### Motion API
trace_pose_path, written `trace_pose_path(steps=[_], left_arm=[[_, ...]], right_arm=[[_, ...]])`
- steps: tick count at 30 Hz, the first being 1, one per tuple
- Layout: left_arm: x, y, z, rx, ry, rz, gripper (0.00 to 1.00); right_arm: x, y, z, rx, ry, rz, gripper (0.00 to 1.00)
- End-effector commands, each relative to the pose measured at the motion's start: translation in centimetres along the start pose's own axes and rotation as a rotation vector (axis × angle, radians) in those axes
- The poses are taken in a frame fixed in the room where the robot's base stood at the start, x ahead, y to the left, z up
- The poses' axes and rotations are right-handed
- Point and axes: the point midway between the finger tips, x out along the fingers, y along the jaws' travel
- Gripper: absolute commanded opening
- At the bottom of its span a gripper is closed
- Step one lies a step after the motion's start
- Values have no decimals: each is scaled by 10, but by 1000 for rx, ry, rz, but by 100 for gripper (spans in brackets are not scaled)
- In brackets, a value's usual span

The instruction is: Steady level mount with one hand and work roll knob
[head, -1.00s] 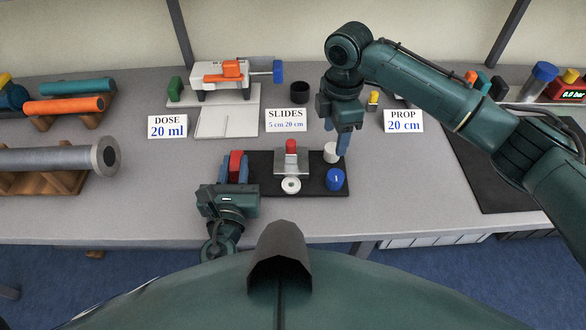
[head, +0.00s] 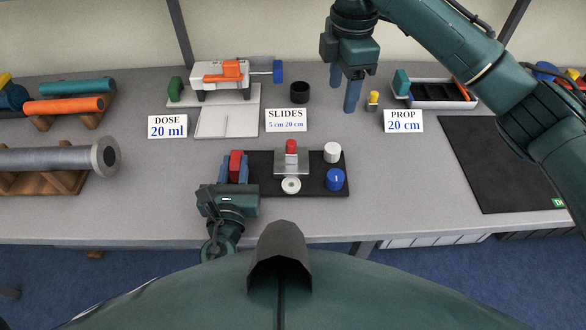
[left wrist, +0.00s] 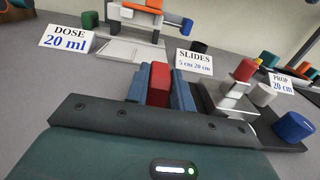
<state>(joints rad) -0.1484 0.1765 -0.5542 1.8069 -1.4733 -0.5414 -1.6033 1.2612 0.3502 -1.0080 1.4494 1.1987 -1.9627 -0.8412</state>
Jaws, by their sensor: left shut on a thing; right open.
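The level mount has a black base plate (head: 312,188), a grey metal block (head: 292,163) with a red piece (head: 291,147) on top, and a white ring-shaped disc (head: 291,185) in front. A white knob (head: 332,152) and a blue knob (head: 335,179) with a white mark stand at its right end; I see no label telling which is roll. My left gripper (head: 236,168) is shut on a red block (head: 236,161) at the plate's left end, also seen in the left wrist view (left wrist: 159,84). My right gripper (head: 344,91) is open and empty, behind and above the mount, apart from the knobs.
Cards reading DOSE (head: 167,127), SLIDES (head: 286,120) and PROP (head: 404,121) stand behind the mount. A black cup (head: 300,92) and a small yellow-topped piece (head: 373,101) are near my right gripper. A dark mat (head: 500,165) lies right. Table between mount and mat is clear.

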Motion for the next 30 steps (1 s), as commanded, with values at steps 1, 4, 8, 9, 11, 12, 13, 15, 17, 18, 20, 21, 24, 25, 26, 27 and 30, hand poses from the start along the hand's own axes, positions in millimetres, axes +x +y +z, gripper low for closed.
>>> trace_pose_path(steps=[1,4,8,9,11,12,13,15,17,18,20,21,24,25,26,27,30], left_arm=[[0,-1,0,-1,1,-1,0],[0,-1,0,-1,1,-2,0],[0,-1,0,-1,1,-2,0],[0,-1,0,-1,1,-2,0],[0,-1,0,-1,1,-2,26],[0,-1,0,-1,1,-2,29],[0,-1,0,-1,1,-1,32],[0,0,0,-1,1,-1,37],[0,0,0,-1,0,-1,42],[0,0,0,-1,0,-1,46],[0,0,0,-1,0,-1,49],[0,0,0,-1,0,-1,49],[0,0,0,0,0,-1,49],[0,0,0,-1,0,-1,49],[0,0,0,-1,0,0,49],[0,0,1,-1,0,0,49],[0,0,8,-3,-1,1,49]], right_arm=[[-1,0,0,0,0,0,56],[-1,0,0,0,0,-1,56],[-1,0,0,0,0,-1,56],[-1,0,0,0,0,-1,56],[-1,0,0,0,0,-1,56],[-1,0,0,0,0,-1,56],[-1,0,0,0,0,-1,56],[-1,0,0,0,0,-1,56],[-1,0,0,0,0,-1,56],[-1,0,0,0,0,-1,56],[-1,0,0,0,0,-1,56],[-1,0,0,0,0,-1,56],[-1,0,0,0,0,-1,56],[-1,0,0,0,0,-1,56],[-1,0,0,0,0,-1,56],[-1,0,0,0,0,-1,56],[-1,0,0,0,0,-1,56]])
